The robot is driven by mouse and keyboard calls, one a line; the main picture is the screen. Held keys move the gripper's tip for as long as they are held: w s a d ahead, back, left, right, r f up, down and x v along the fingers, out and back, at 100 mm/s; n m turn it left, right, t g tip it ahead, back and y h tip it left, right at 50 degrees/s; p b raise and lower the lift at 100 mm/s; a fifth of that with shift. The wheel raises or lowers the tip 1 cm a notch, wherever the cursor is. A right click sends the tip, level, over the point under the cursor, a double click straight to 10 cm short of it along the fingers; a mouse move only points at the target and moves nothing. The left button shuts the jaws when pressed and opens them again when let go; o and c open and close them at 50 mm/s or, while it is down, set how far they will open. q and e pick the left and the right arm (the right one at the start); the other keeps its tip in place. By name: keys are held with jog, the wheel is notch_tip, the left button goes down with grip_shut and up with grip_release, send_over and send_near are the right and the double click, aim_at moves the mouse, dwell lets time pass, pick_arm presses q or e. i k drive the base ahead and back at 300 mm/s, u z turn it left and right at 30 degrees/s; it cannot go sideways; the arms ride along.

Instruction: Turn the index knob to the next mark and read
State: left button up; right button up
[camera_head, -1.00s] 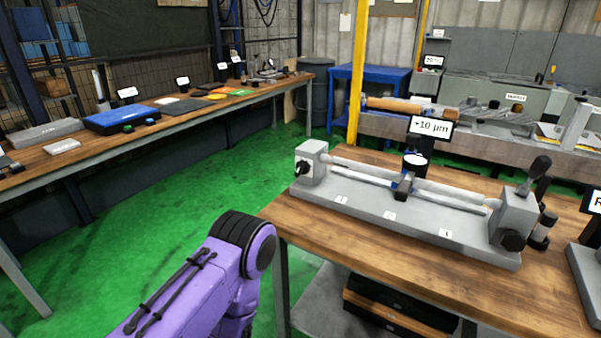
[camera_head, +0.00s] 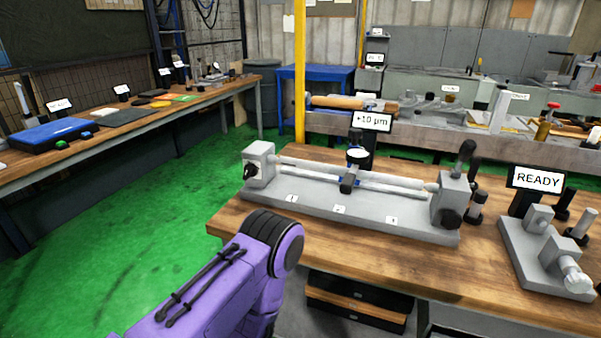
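The grey bench fixture (camera_head: 300,205) stands on the wooden table, holding a long light shaft (camera_head: 350,172) between two end blocks. A black knob (camera_head: 251,171) sits on the left end block; a larger black knob (camera_head: 450,219) sits low on the right block. I cannot tell which is the index knob. A dial gauge (camera_head: 357,155) stands mid-shaft, its face too small to read. The display (camera_head: 371,121) behind it reads "+10 µm". Labels along the base are too small to read surely. My purple left arm enters from below, short of the table; neither gripper shows.
A second grey fixture (camera_head: 545,250) with a "READY" sign (camera_head: 537,180) stands at the table's right. The wooden table (camera_head: 430,262) is bare along its front. A long bench (camera_head: 120,130) lines the left, with a blue case (camera_head: 48,134). Green floor lies between.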

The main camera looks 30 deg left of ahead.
aim_at(250, 170)
jog(key=z, duration=0.85)
jog(key=k, duration=1.05)
jog(key=u, duration=1.45)
jog(key=i, duration=0.45)
jog(key=z, duration=0.1)
